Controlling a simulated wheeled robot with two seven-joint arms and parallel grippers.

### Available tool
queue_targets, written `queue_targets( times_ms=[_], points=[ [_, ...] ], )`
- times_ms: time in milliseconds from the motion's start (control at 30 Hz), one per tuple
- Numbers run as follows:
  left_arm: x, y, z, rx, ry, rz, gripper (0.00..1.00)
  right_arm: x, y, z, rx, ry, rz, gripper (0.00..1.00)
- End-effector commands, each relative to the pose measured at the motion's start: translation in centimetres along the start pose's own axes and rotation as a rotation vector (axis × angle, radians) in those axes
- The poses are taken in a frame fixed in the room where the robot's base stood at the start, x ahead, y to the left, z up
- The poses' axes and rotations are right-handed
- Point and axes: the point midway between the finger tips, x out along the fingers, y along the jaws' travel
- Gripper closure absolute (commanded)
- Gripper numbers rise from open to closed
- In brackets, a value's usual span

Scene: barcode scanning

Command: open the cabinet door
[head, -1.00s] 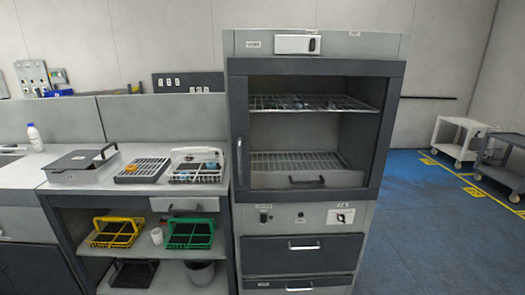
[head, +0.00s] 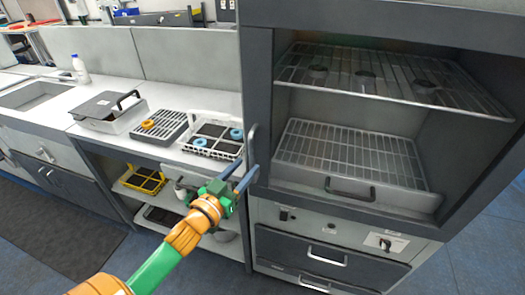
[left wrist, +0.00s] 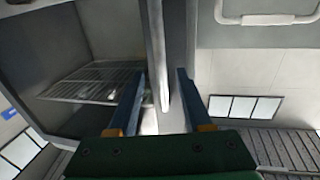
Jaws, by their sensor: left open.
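The cabinet (head: 258,100) stands at the right in the head view, with a dark frame around its front. A slim upright door handle (head: 252,145) is on the left side of the frame. My left gripper (head: 239,174) is open, with its blue fingers at the lower part of the handle. In the left wrist view, a grey upright bar (left wrist: 156,50) runs between the open fingers. I cannot tell whether it is the handle or the door's edge, or whether a finger touches it. My right gripper is out of view.
A counter (head: 150,148) left of the cabinet holds a grey lidded box (head: 108,112), a slotted rack (head: 158,127), a white basket (head: 213,138) and a bottle (head: 80,70). Drawers (head: 318,258) lie below the cabinet opening. Floor is open at the lower left.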

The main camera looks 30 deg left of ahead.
Motion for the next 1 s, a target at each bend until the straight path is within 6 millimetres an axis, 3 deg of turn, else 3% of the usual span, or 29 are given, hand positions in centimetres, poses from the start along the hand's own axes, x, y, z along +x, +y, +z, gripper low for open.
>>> queue_targets(
  times_ms=[233, 567, 600, 767, 800, 1000],
  points=[
    [3.9, 0.0, -0.1, -0.001, 0.000, -0.001, 0.50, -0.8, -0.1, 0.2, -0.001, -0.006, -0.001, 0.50],
    [4.6, 0.0, 0.1, 0.000, -0.002, 0.000, 0.50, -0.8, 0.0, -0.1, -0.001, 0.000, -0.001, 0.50],
    [4.6, 0.0, 0.1, 0.000, -0.002, 0.000, 0.53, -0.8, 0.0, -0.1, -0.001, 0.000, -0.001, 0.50],
    [4.6, 0.0, 0.1, 0.000, -0.003, -0.001, 0.96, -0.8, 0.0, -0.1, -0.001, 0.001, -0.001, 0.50],
    [4.6, 0.0, 0.1, 0.000, -0.003, -0.001, 1.00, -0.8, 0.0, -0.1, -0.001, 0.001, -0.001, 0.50],
    [4.6, 0.0, 0.1, 0.000, -0.003, -0.001, 1.00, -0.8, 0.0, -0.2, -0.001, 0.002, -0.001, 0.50]
  ],
)
